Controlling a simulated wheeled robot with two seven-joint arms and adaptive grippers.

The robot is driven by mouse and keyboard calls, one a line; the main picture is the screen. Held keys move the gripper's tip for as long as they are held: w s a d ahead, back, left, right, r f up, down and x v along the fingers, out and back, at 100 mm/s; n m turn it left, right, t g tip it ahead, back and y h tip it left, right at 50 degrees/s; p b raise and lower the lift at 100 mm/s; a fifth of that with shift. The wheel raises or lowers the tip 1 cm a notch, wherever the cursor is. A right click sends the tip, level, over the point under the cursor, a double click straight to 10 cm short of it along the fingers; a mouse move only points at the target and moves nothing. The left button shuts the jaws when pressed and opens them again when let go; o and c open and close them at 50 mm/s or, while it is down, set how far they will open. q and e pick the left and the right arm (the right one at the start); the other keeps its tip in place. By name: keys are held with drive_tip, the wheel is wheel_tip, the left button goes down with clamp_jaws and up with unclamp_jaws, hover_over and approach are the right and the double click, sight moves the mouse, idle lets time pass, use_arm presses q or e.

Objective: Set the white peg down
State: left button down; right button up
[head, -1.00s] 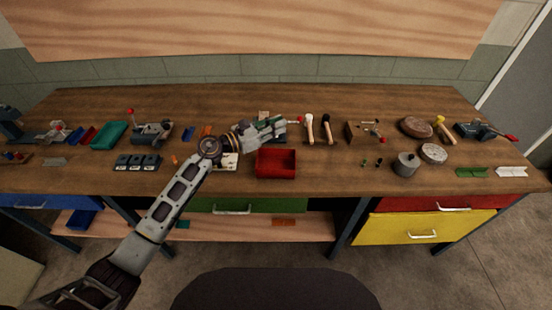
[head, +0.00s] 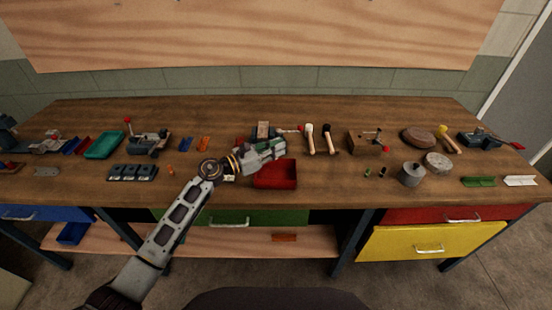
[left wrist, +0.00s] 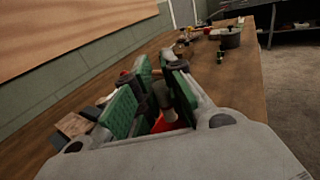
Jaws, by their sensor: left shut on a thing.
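My left gripper (head: 276,149) reaches in from the left and hangs just behind and above the back edge of the red bin (head: 275,175). In the left wrist view its green-padded fingers (left wrist: 158,100) are closed around a small, dull pale piece (left wrist: 163,97), apparently the white peg. The pads hide most of it, and its colour looks greyish there. I cannot tell whether its lower end touches anything. A bit of the red bin shows below the fingers in the left wrist view (left wrist: 159,125). My right gripper is not in view.
Two mallets (head: 320,139) lie right of the gripper, and a wooden block (head: 263,131) stands behind it. A grey cylinder (head: 411,174) stands at the right. The bench front right of the bin is mostly clear.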

use_arm(q)
drive_tip(key=shift+f, duration=0.1)
drive_tip(key=shift+f+b, duration=0.65)
drive_tip(key=shift+f, duration=0.5)
drive_tip(key=shift+f+b, duration=0.3)
drive_tip(key=shift+b, duration=0.2)
drive_tip(key=shift+a+f, duration=0.1)
drive_tip(key=shift+f, duration=0.2)
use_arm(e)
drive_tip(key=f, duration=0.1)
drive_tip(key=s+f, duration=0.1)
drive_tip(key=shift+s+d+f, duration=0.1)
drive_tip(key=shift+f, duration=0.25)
use_arm(q)
drive_tip(key=shift+f+b, duration=0.35)
drive_tip(key=shift+b, duration=0.2)
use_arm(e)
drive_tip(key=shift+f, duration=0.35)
